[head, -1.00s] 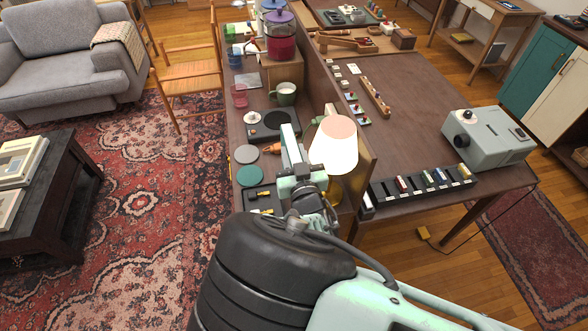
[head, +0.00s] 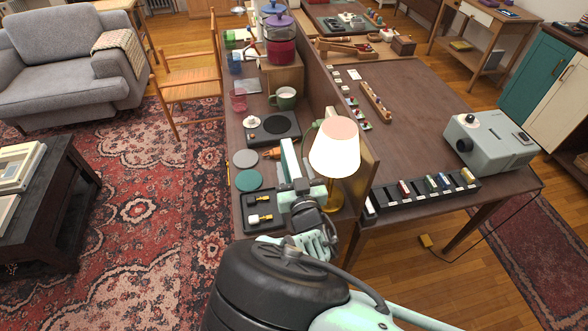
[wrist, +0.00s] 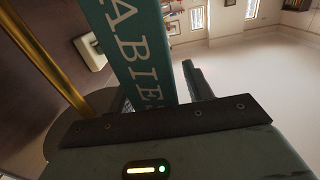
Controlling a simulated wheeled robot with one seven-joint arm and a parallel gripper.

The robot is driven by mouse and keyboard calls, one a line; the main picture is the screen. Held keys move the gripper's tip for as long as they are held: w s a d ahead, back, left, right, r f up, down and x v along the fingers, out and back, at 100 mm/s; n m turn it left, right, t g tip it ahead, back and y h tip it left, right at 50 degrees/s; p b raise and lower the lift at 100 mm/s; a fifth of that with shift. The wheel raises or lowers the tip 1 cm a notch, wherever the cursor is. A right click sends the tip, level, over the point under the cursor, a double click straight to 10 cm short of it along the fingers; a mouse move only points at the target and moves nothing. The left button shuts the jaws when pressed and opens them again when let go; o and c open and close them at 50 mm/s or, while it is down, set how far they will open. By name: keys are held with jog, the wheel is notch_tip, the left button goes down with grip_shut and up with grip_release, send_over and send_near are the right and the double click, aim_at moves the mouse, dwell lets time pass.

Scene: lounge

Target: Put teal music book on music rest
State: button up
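The teal book (wrist: 135,50) shows large pale letters on its spine in the wrist view. It stands between the two fingers of my gripper (wrist: 160,98), which is shut on it. In the head view the book (head: 289,160) is a narrow pale strip with a teal edge, pointing away from me above the near end of the narrow dark desk. My gripper (head: 298,188) is just left of the lit lamp there. Its fingertips are too small to make out in that view. I cannot make out a music rest in either view.
The lamp (head: 335,148) stands close to the right of my gripper; its brass stem (wrist: 45,60) passes near in the wrist view. A black tray (head: 249,226), two round coasters, a black plate and a green mug (head: 285,97) occupy the desk. A divider separates the larger right table.

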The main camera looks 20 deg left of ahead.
jog(key=shift+r, duration=0.1)
jog(key=shift+r, duration=0.15)
jog(key=b+v, duration=0.4)
jog(key=v, duration=0.8)
jog(key=shift+s, duration=0.1)
